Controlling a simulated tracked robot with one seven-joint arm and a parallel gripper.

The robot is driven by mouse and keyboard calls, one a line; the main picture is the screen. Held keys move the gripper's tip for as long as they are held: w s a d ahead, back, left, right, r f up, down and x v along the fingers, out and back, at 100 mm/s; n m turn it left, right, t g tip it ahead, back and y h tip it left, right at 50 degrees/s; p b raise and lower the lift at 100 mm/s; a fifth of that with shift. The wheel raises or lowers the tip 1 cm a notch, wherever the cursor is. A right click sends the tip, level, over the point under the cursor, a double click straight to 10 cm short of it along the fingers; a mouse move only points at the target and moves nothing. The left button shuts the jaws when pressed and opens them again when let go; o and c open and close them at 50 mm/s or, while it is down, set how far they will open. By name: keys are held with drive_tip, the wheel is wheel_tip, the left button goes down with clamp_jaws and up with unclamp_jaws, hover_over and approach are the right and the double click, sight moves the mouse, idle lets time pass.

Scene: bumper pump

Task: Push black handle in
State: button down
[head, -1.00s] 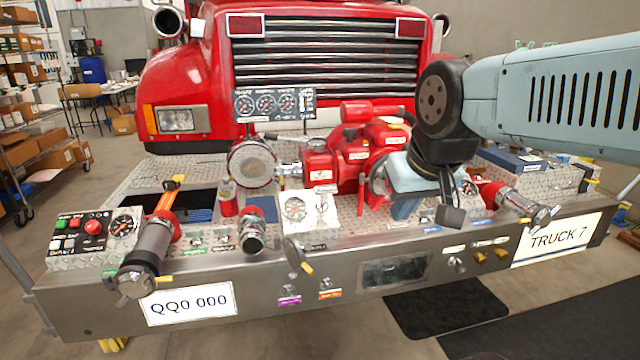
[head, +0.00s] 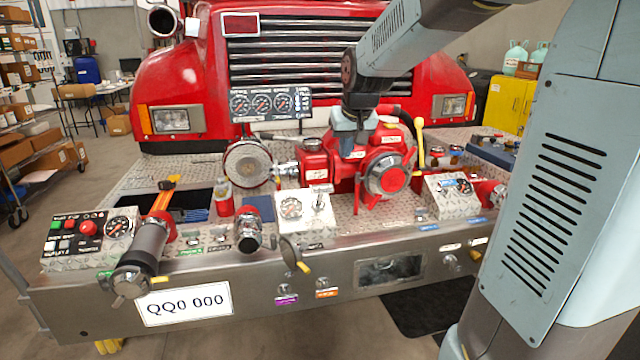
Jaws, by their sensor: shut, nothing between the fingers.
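The red pump (head: 315,165) stands on the diamond-plate bumper deck behind the front edge. A dark, rounded handle-like part with a yellow-tipped lever (head: 289,250) sits on the bumper's front face, below the white gauge box (head: 300,205). I cannot tell for certain whether it is the task's black handle. My gripper (head: 356,150) is shut and empty. It hangs over the red pump, above and to the right of that part and clear of it. Its fingertips are hard to make out against the pump, and contact cannot be told.
A chrome-capped pipe (head: 143,258) sticks out at the front left, beside a control box (head: 88,235). A capped outlet (head: 250,230) stands left of the gauge box. A yellow-topped lever (head: 420,140) rises right of the pump. My arm covers the bumper's right end.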

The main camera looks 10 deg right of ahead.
drive_tip(key=w+f, duration=0.3)
drive_tip(key=w, duration=0.4)
drive_tip(key=w+f, duration=0.4)
drive_tip(key=w, duration=0.3)
approach(321, 187)
drive_tip(key=x, duration=0.7)
drive_tip(key=shift+x, duration=3.45)
drive_tip(key=shift+d+f, duration=0.1)
drive_tip(key=shift+s, duration=0.1)
